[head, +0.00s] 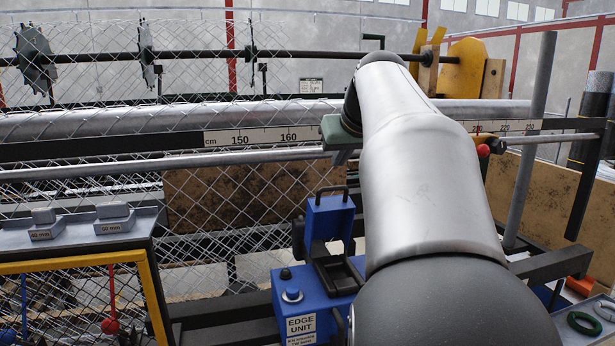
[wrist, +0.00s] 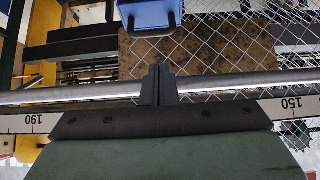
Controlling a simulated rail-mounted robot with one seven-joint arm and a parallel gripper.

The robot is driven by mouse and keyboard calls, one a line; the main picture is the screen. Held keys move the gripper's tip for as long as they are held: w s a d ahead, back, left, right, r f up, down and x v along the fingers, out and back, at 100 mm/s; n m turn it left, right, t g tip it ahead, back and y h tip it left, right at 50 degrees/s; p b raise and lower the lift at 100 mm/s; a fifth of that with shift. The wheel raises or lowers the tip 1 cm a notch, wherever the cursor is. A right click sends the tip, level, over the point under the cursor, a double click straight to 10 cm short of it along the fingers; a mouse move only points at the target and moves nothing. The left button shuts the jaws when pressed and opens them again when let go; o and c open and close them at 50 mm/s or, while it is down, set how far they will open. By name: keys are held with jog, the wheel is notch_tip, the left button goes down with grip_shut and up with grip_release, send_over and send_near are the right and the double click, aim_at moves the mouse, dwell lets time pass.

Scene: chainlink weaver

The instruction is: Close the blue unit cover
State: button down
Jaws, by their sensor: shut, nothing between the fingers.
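The blue edge unit (head: 290,293) stands low in the middle of the head view, with a label on its front. Its blue cover (head: 329,218) is raised upright, with a black handle on top and a dark opening in front of it. In the wrist view the blue cover (wrist: 148,12) shows at the top edge, partly cut off. My gripper (head: 342,158) is up by the measuring rail, above the cover and apart from it. In the wrist view its fingers (wrist: 158,84) are together and empty. My arm hides the unit's right side.
A horizontal pipe (head: 100,172) and the numbered rail (head: 265,137) cross close to my gripper. Chainlink mesh (head: 210,215) hangs behind the unit. A grey shelf with weights (head: 113,217) stands at left. A tray (head: 590,320) with a green ring lies at lower right.

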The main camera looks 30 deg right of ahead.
jog(key=p+x, duration=0.2)
jog(key=x, duration=0.7)
jog(key=shift+w+f, duration=0.25)
jog(key=shift+w, duration=0.05)
